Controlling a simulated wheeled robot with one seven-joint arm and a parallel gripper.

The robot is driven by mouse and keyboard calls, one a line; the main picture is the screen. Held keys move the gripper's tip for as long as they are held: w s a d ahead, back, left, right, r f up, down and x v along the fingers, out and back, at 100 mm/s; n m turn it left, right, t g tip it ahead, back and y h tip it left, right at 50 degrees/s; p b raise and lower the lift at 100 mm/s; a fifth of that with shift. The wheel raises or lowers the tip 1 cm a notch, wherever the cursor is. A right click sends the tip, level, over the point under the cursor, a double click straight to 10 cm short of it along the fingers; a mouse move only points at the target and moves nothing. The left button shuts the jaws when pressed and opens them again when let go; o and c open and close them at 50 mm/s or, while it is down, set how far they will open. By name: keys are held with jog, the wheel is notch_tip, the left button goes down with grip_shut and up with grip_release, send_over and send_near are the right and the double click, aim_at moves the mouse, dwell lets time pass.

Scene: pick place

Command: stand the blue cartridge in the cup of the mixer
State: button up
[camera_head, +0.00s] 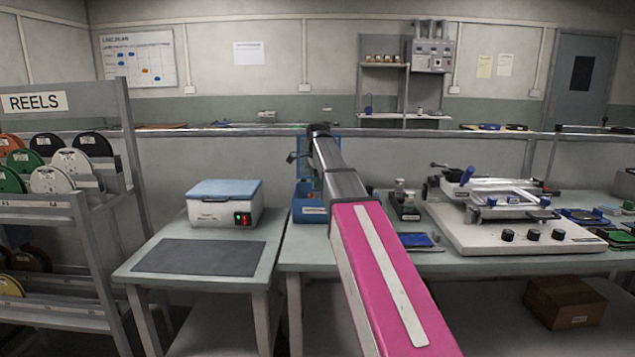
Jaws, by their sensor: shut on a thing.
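My arm reaches forward from the bottom right, and its far end is over the blue bin (314,214) on the bench. The dark parts of my gripper (296,158) show just left of the arm's end, above the bin. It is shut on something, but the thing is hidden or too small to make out. I cannot pick out the blue cartridge for certain. A white machine with a blue-grey lid (224,203) and red and green switches stands on the left table, perhaps the mixer. Its lid looks down, and no cup is visible.
A dark mat (200,257) lies bare in front of the white machine. A reel rack (60,205) stands at the far left. Right of my arm are a small bottle holder (405,206), a blue tray (416,240) and a large white fixture (515,235).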

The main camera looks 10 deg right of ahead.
jog(key=shift+f, duration=0.8)
dwell(0.4)
jog(key=o, duration=1.2)
jog(key=shift+c, duration=0.2)
jog(key=c, duration=0.4)
jog(key=shift+o, duration=0.2)
jog(key=shift+r, duration=3.5)
